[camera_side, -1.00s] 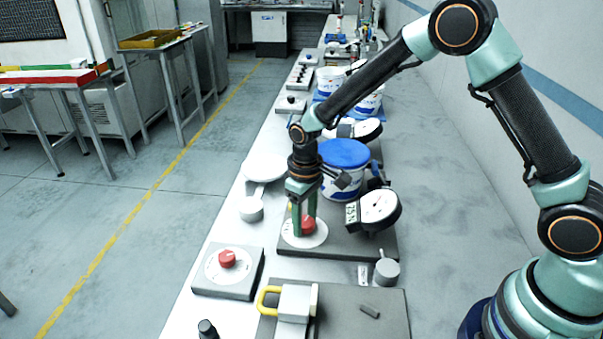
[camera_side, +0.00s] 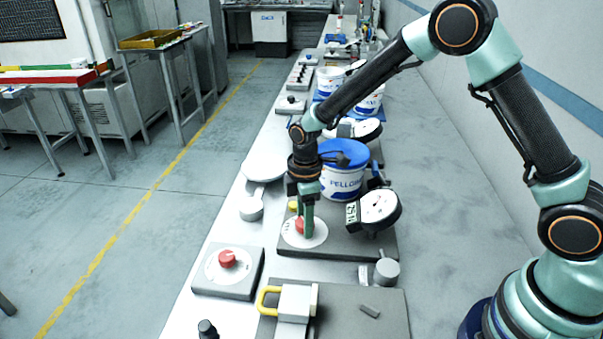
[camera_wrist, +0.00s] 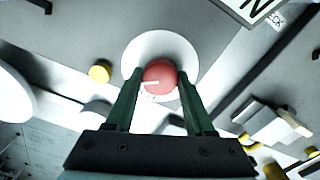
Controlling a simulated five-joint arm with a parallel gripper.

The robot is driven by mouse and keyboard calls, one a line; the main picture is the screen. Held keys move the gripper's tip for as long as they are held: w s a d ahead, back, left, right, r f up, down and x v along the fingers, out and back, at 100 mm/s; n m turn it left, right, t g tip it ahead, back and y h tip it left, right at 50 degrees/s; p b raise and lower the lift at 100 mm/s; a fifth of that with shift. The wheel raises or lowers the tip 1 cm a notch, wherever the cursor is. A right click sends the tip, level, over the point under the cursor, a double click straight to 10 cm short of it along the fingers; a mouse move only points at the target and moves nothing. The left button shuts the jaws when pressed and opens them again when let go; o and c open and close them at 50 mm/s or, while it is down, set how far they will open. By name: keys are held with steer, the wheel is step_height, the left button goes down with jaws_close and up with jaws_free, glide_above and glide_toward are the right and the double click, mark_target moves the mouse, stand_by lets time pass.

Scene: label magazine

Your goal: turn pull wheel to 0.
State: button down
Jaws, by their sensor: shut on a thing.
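The red knob (camera_side: 299,223), which I take to be the pull wheel, sits on a white round dial (camera_side: 317,238) on a dark grey base. My gripper (camera_side: 306,232) points down with its green fingers shut on the knob's sides. In the wrist view the knob (camera_wrist: 159,76) lies between the fingertips, and a white pointer line on it runs toward the left. The dial (camera_wrist: 137,57) shows around it in that view. Its marks are too small to read, and the fingers hide part of it.
A round gauge (camera_side: 379,207) with a digital readout stands right of the dial. A blue-lidded tub (camera_side: 343,182) is behind. A yellow button (camera_side: 292,206) is beside the dial. A second red knob (camera_side: 228,259) sits on a separate box in front, near a yellow-handled block (camera_side: 295,302).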

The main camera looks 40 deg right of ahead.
steer(key=shift+n, duration=0.8)
steer(key=shift+r, duration=0.1)
steer(key=shift+c, duration=1.3)
jaws_free()
step_height(320, 180, up, 12)
